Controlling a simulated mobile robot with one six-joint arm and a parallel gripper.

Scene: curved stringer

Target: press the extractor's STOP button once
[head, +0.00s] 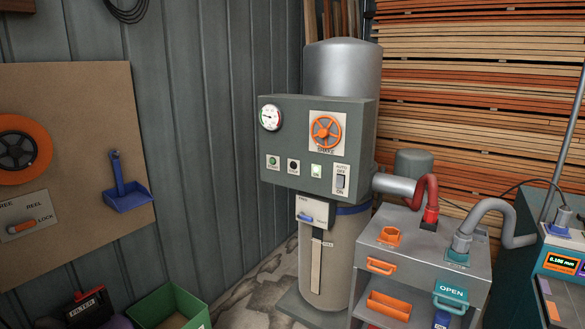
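The extractor is a grey cylinder with a grey-green control box (320,110) on its front. A green button (273,162) sits at the lower left of the box face. A gauge (270,117) and an orange handwheel (326,131) sit above. Nothing covers the buttons. My gripper is not in view.
A grey cart (400,230) with orange trays and hoses stands in front right of the extractor. A green bin (170,307) is on the floor at lower left. A brown board (80,120) with an orange reel hangs left. Stacked timber fills the back right.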

